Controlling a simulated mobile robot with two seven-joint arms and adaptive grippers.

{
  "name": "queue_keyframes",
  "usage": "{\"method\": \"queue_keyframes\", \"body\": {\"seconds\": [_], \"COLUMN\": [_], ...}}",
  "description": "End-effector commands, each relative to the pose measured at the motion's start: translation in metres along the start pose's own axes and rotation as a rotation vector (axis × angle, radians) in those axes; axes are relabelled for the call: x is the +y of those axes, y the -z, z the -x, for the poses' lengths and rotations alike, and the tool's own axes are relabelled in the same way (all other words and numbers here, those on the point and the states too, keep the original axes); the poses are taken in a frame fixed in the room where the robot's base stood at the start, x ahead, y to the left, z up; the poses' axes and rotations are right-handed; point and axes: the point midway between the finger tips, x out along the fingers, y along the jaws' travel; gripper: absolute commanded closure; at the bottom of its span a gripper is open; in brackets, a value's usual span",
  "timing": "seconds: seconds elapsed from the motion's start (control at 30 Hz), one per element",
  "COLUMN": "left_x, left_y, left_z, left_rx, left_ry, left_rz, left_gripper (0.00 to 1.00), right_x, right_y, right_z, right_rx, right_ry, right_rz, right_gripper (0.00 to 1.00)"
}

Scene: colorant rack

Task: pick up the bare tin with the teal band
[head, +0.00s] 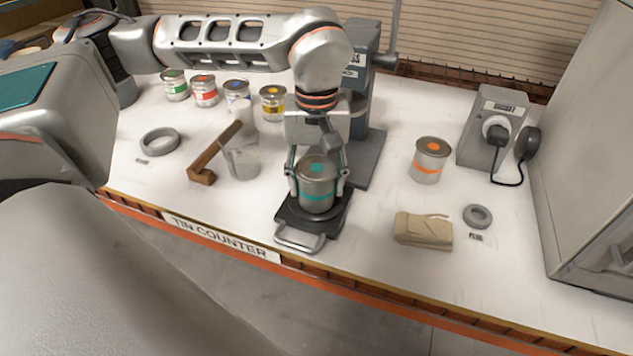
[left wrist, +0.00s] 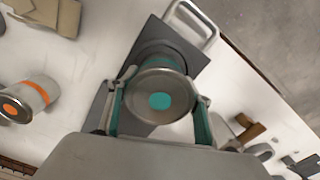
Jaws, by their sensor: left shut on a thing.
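The bare tin with the teal band (head: 317,186) is upright at the front of the counter, over a dark tray with a handle (head: 302,238). A teal dot marks its lid. My left gripper (head: 318,178) reaches down from above and is shut on the tin, one finger on each side. In the left wrist view the tin's lid (left wrist: 160,95) sits between the two fingers. I cannot tell whether the tin's base touches the tray. My right gripper is not in view.
A tin with an orange band (head: 431,160) stands to the right. A tan folded cloth (head: 423,229) and a grey ring (head: 477,215) lie near it. A clear jug (head: 241,160) and a brown wooden tool (head: 214,155) are to the left. Several banded tins stand behind.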

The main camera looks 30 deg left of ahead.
Motion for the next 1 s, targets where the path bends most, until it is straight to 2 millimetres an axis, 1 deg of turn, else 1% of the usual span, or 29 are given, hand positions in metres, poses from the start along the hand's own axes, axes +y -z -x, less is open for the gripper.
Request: {"method": "queue_keyframes", "body": {"seconds": [0.37,1.0], "left_x": [0.001,0.001], "left_y": [0.0,0.0], "left_z": [0.028,0.1], "left_rx": [0.003,0.002], "left_ry": [-0.002,-0.003], "left_rz": [0.0,0.0], "left_gripper": [0.82,0.82], "right_x": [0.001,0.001], "right_y": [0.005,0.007], "right_z": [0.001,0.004], "right_rx": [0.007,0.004], "right_ry": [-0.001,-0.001], "right_rz": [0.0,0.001], "right_gripper": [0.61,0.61]}}
